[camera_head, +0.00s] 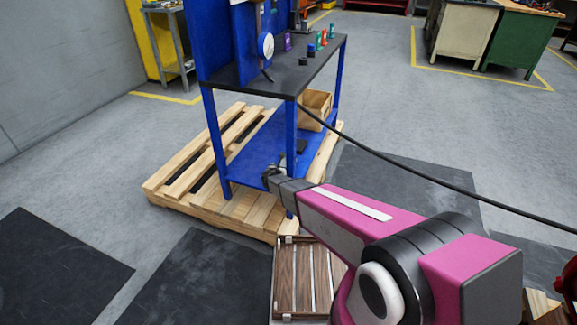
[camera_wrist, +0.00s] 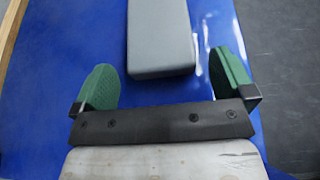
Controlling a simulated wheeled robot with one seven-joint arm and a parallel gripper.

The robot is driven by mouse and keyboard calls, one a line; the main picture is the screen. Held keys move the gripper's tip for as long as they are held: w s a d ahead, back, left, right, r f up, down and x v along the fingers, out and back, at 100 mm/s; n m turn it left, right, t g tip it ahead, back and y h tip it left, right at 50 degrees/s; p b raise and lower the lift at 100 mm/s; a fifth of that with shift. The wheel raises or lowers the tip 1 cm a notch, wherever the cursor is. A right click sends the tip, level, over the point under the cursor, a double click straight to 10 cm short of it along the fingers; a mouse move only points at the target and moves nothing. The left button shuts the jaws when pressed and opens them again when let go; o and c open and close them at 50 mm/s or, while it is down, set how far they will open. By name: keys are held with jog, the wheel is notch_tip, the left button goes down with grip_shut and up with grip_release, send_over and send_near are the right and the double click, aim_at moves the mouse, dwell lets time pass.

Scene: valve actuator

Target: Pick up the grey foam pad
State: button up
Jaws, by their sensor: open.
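The grey foam pad (camera_wrist: 160,40) is a long flat block with rounded corners. In the wrist view it lies on the blue lower shelf (camera_wrist: 55,60), and its far end runs out of the picture. My gripper (camera_wrist: 166,78) is open, with one green finger on each side of the pad's near end and clear gaps between. Nothing is held. In the head view my gripper (camera_head: 271,174) is at the front edge of the blue shelf (camera_head: 245,150), beside a table leg.
The dark tabletop (camera_head: 290,72) above the shelf carries a gauge (camera_head: 265,45) and several small coloured parts. Blue legs frame the shelf. A wooden box (camera_head: 316,108) stands on it at the back. A wooden pallet (camera_head: 180,170) lies beneath. A black cable (camera_head: 400,160) crosses the right side.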

jog(key=x, duration=0.4)
jog(key=shift+w+f, duration=0.3)
jog(key=c, duration=0.7)
jog(key=shift+s+r, duration=0.1)
